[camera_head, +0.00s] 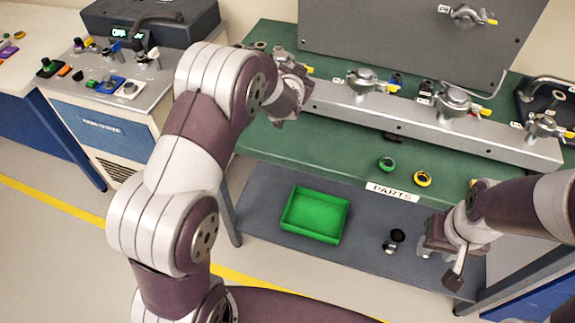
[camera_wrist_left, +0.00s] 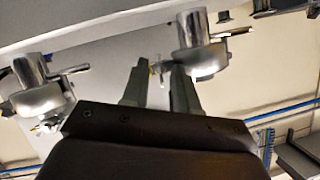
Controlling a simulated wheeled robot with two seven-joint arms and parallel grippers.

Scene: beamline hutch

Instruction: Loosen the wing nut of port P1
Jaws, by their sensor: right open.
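My left gripper (camera_head: 289,97) is at the left end of the silver rail, in front of the leftmost clamp, which it partly hides. In the left wrist view its two dark fingers (camera_wrist_left: 158,80) stand apart, with a small metal wing-like piece (camera_wrist_left: 157,69) showing between or just beyond the tips. I cannot tell whether they touch it. Clamps with wing nuts show there at left (camera_wrist_left: 38,92) and right (camera_wrist_left: 198,45). I cannot read a P1 label. My right gripper (camera_head: 444,256) is open and empty above the grey lower shelf, away from the rail.
More clamps sit along the rail (camera_head: 405,115), at its middle (camera_head: 365,80) and right (camera_head: 452,101). A green tray (camera_head: 314,215) lies on the lower shelf. Green (camera_head: 387,163) and yellow (camera_head: 422,179) rings lie on the green bench. A control cabinet (camera_head: 112,125) stands left.

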